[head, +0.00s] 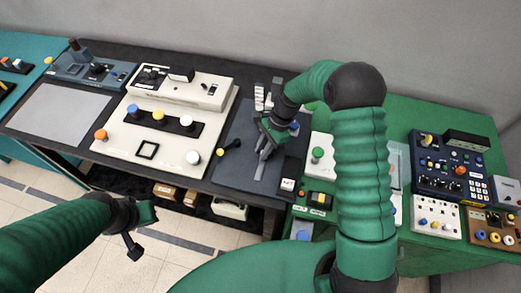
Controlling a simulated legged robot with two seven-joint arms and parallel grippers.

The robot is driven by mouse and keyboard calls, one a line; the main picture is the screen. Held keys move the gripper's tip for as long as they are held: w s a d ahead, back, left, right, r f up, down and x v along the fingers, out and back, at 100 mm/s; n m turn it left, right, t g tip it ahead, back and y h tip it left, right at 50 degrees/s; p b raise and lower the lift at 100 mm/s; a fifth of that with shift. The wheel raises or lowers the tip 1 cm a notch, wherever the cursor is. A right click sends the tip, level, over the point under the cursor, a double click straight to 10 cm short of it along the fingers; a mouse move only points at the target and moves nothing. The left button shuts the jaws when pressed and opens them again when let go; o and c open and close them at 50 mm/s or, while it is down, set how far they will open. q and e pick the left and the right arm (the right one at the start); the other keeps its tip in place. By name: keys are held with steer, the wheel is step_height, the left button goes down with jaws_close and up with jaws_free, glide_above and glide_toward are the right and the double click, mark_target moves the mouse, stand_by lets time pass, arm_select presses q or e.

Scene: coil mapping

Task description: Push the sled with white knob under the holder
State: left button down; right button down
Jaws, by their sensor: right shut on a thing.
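My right gripper (263,153) reaches down onto the dark grey board (235,172) in the middle of the bench. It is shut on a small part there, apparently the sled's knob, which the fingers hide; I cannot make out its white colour. A lighter grey strip (261,171) shows just below the fingertips. An upright holder with a white ribbed piece (259,97) stands behind the gripper, partly covered by my wrist. Whether the sled is under it cannot be seen. My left gripper (146,230) is open and empty, low in front of the bench.
A black knob with a yellow end (229,147) lies left of the gripper. A cream panel (120,150) with coloured knobs, one of them white (193,157), is further left. A blue knob (294,128) is close on the right. A green table (440,115) with control boxes stands at right.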

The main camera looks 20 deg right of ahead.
steer(key=c, duration=1.5)
jaws_free()
steer(key=shift+s+d+f, duration=0.15)
steer(key=shift+s+d, duration=0.2)
steer(key=shift+d, duration=0.05)
steer(key=shift+c, duration=0.2)
steer(key=shift+w+d, duration=0.2)
steer(key=shift+d, duration=0.3)
steer(key=shift+a, duration=0.55)
steer(key=shift+r, duration=0.35)
arm_select(q)
steer(key=shift+s+d+f, duration=0.1)
steer(key=shift+d+f, duration=0.05)
steer(key=shift+f, duration=0.05)
arm_select(e)
steer(key=v, duration=1.6)
steer(key=shift+r, duration=0.15)
steer(key=shift+w+d, duration=0.1)
steer(key=shift+c, duration=0.2)
